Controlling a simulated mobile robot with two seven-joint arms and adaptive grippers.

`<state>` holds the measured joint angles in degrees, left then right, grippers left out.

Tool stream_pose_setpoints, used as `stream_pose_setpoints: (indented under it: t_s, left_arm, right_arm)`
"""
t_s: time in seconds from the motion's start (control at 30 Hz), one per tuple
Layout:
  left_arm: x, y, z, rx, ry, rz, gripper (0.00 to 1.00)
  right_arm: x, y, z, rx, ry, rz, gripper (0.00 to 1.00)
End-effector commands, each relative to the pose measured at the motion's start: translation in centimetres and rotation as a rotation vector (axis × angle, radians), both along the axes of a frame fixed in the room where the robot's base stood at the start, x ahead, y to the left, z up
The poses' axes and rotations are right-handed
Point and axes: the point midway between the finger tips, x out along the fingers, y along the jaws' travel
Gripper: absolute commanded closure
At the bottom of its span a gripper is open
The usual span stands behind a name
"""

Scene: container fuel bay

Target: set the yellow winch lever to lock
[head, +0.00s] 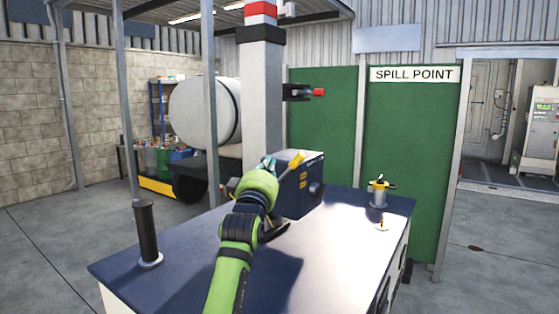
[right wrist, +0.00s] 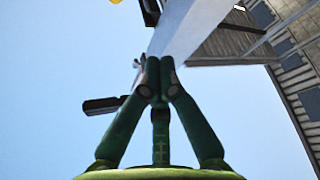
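The yellow winch lever (head: 297,159) sticks up, tilted to the right, at the left side of a dark blue box (head: 303,186) on the bench. My right arm reaches over the bench, and my right gripper (head: 268,161) is just left of the lever, mostly hidden by my own wrist. In the right wrist view my right gripper (right wrist: 158,72) has its two green fingers closed together at the tips, with nothing visible between them. A small yellow piece (right wrist: 115,2) shows at the top edge there, apart from the fingers. My left gripper is out of view.
The dark blue bench top (head: 180,265) carries a black upright post (head: 147,230) at left and a yellow-topped fitting (head: 379,191) at right. A grey pillar (head: 262,95) with a red-tipped bracket (head: 305,92) rises behind the box.

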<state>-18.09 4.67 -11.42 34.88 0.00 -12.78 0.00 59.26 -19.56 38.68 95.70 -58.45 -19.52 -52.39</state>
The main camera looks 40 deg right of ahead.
Motion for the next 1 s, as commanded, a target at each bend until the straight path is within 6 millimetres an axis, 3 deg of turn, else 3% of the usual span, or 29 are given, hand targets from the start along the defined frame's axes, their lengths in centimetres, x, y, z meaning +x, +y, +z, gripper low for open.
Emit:
stream_pose_setpoints:
  t_s: [0.3,0.67,1.0]
  left_arm:
    - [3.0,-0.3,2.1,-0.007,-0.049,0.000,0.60]
    - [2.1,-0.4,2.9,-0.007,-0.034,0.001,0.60]
    - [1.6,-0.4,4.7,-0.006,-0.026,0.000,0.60]
  right_arm:
    - [3.1,-4.2,2.1,0.002,0.000,-0.001,1.00]
    - [5.6,-7.0,3.1,0.004,-0.002,0.002,1.00]
    - [4.1,-7.9,1.7,-0.002,0.004,-0.001,1.00]
